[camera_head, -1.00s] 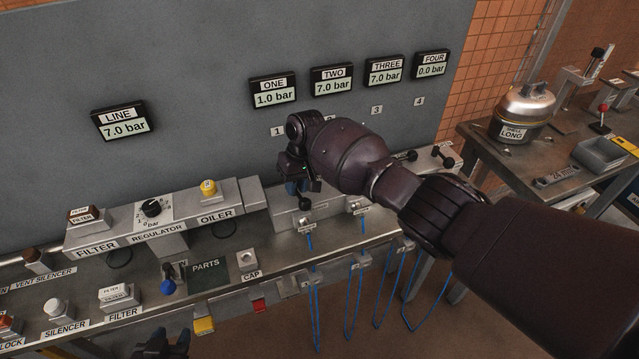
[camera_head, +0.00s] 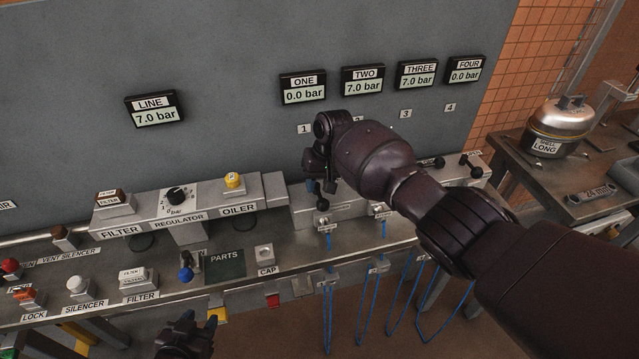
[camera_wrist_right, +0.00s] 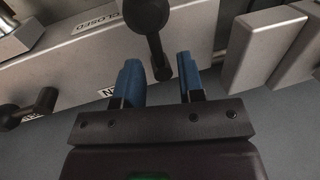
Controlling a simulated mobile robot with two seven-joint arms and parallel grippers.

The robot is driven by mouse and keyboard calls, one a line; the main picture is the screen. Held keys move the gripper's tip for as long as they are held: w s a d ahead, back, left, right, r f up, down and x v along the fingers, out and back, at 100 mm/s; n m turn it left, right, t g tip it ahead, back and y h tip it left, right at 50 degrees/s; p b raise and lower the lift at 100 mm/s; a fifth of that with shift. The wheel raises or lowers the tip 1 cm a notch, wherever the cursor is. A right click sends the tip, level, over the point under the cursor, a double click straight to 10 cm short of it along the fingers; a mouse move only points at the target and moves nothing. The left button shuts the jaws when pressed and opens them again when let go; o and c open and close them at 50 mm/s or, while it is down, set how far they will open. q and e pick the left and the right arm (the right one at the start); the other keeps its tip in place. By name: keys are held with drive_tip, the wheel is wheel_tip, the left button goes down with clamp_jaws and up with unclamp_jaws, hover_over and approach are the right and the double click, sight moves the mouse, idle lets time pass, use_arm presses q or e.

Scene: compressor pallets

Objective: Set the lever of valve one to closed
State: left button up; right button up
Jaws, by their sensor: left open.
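The lever of valve one (camera_head: 322,203) is black with a round knob, on the grey valve block under sign 1. The lever also shows in the right wrist view (camera_wrist_right: 153,40), with one end between my right gripper's fingertips (camera_wrist_right: 160,72). Those blue fingers are apart, with a visible gap around the lever. In the head view my right gripper (camera_head: 319,180) is at valve one, partly hidden by its wrist. A CLOSED label (camera_wrist_right: 97,18) lies beside the lever; another label is mostly covered. Gauge ONE (camera_head: 303,89) reads 0.0 bar. My left gripper (camera_head: 196,333) is low at the front, empty.
Gauges TWO (camera_head: 363,80) and THREE (camera_head: 417,74) read 7.0 bar, FOUR 0.0. The neighbouring lever (camera_wrist_right: 42,103) is close to my right gripper. Blue hoses (camera_head: 328,290) hang below the block. The regulator (camera_head: 178,205) and oiler (camera_head: 237,195) stand left.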

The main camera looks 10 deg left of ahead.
drive_tip(key=shift+r, duration=0.5)
wheel_tip(320, 180, up, 10)
drive_tip(key=d+p, duration=0.1)
drive_tip(key=d, duration=0.1)
drive_tip(key=shift+w+f+p, duration=0.2)
drive_tip(key=shift+w+p, duration=0.1)
drive_tip(key=shift+p, duration=0.05)
drive_tip(key=shift+f, duration=0.15)
drive_tip(key=s+d+f+m+t+y, duration=0.1)
drive_tip(key=s+d+f+t, duration=0.1)
drive_tip(key=s+d+f, duration=1.3)
drive_tip(key=s+d+r+m+t+h, duration=0.1)
drive_tip(key=s+d+r, duration=0.1)
drive_tip(key=s+d, duration=0.55)
drive_tip(key=s+d+r+m+t+h, duration=0.15)
drive_tip(key=s+d, duration=0.25)
drive_tip(key=s, duration=0.6)
drive_tip(key=s+d+r+h, duration=0.1)
drive_tip(key=s+d+r, duration=0.2)
drive_tip(key=s+d, duration=0.35)
drive_tip(key=w+a+f+t, duration=0.1)
drive_tip(key=w+f+t, duration=0.4)
drive_tip(key=f+t, duration=0.3)
drive_tip(key=shift+w+f, duration=0.25)
drive_tip(key=shift+f, duration=0.85)
